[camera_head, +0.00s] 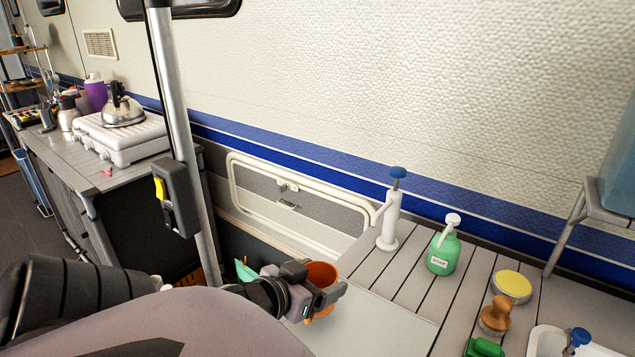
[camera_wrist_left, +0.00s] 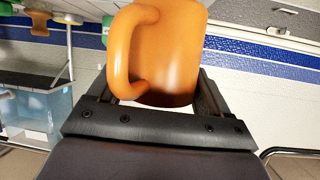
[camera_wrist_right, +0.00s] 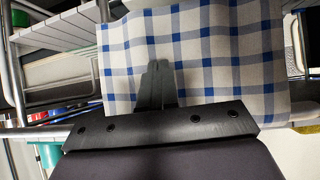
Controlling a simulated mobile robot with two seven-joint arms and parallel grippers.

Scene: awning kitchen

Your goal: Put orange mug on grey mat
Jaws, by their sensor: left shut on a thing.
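The orange mug (camera_head: 321,272) is in my left gripper (camera_head: 325,294), near the left end of the slatted counter. In the left wrist view the mug (camera_wrist_left: 175,50) sits between the two fingers, its handle to the left. The grey mat (camera_head: 385,328) is a flat pale sheet on the counter. The mug shows at the mat's far left corner; I cannot tell its height above it. My right gripper (camera_wrist_right: 155,88) shows only in the right wrist view, fingers together and empty, in front of a blue-and-white checked cloth (camera_wrist_right: 225,50).
A sink (camera_head: 560,342) is at the lower right. A metal pole (camera_head: 182,130) rises at the left.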

